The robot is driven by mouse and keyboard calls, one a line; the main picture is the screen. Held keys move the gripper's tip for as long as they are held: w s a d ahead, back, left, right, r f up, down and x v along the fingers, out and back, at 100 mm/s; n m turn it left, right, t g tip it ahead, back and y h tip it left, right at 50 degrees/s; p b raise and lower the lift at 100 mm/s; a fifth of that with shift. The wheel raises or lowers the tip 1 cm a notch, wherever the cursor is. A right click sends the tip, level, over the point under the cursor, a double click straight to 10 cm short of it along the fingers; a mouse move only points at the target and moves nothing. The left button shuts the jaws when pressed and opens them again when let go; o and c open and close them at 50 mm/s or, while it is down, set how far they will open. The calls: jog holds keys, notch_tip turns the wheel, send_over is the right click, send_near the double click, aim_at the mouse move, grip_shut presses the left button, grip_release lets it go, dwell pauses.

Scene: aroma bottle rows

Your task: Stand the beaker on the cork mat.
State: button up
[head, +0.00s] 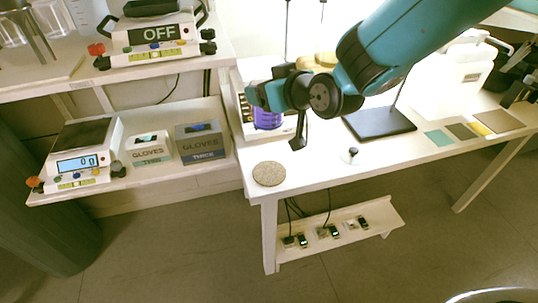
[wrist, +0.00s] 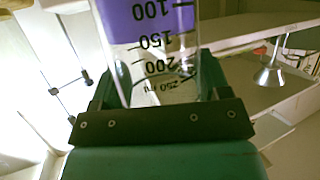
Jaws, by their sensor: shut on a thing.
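The beaker, clear with black volume marks and purple liquid, shows in the head view (head: 267,119) below my gripper (head: 279,112). In the wrist view the beaker (wrist: 150,50) stands between the fingers, its marks upside down in the picture. My gripper (wrist: 160,82) is shut on it. In the head view it overlaps a white device on the table; I cannot tell whether its base touches anything. The round, speckled tan cork mat (head: 269,173) lies bare at the table's front left corner, nearer the viewer than the beaker.
The white device (head: 247,128) is behind the beaker. A dark stand base (head: 379,124) and a small white-and-dark item (head: 352,155) are to the right. Left shelves hold scales and glove boxes (head: 200,143).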

notch_tip(320, 180, down, 17)
jog(key=shift+d+r, duration=0.1)
jog(key=shift+d, duration=0.05)
jog(key=shift+f+b, duration=0.25)
jog(key=shift+b, duration=0.2)
jog(key=o, duration=1.1)
jog(key=shift+c, duration=0.2)
jog(key=shift+r, duration=0.15)
